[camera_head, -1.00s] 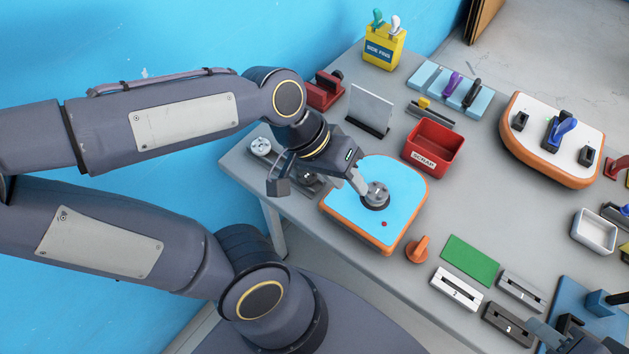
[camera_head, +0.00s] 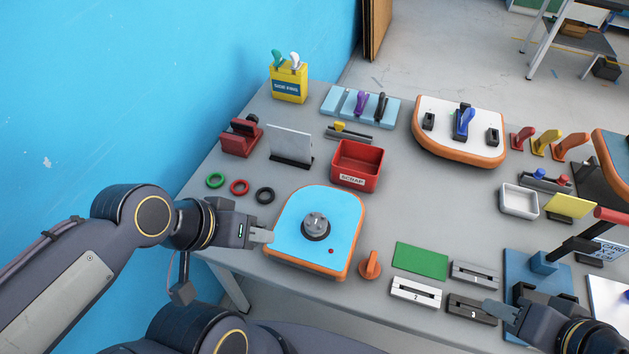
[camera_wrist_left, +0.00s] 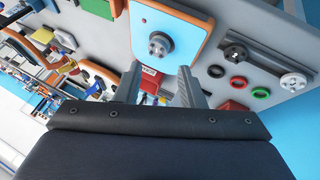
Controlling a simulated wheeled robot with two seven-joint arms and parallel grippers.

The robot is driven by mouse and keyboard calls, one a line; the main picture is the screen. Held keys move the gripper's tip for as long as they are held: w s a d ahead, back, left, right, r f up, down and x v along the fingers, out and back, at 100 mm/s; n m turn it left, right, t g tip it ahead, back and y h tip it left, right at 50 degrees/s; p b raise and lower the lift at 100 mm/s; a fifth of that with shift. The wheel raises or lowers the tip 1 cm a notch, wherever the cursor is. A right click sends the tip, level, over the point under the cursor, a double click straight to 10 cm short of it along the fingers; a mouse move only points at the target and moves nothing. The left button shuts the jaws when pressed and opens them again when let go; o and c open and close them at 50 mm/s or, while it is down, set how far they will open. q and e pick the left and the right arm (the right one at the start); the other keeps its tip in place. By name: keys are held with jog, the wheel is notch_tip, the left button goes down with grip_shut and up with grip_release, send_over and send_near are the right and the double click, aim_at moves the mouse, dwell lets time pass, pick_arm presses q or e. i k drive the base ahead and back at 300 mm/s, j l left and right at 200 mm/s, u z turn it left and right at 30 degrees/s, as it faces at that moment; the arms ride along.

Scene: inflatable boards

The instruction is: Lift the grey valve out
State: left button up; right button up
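The grey valve (camera_head: 316,225) sits upright in a dark round seat on the blue-topped, orange-edged board (camera_head: 338,202). It also shows in the left wrist view (camera_wrist_left: 159,44), beyond my fingers. My left gripper (camera_head: 264,236) is at the board's left edge, apart from the valve. In the left wrist view my left gripper (camera_wrist_left: 160,88) has its fingers apart with nothing held between them. My right gripper (camera_head: 494,307) shows at the lower right beside the numbered blocks; its finger opening is unclear.
Green, red and black rings (camera_head: 240,187) lie left of the board. A red scrap bin (camera_head: 357,163) stands behind it and an orange knob (camera_head: 370,264) to its right. A dark rack (camera_wrist_left: 262,62) with a silver round part (camera_wrist_left: 293,82) shows in the left wrist view.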

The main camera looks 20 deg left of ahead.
aim_at(314, 222)
jog(key=k+j+z, duration=0.15)
jog(key=j+z, duration=0.25)
jog(key=k+j+z, duration=0.35)
jog(key=j, duration=0.15)
jog(key=k+j+z, duration=0.2)
jog(key=j+z, duration=0.2)
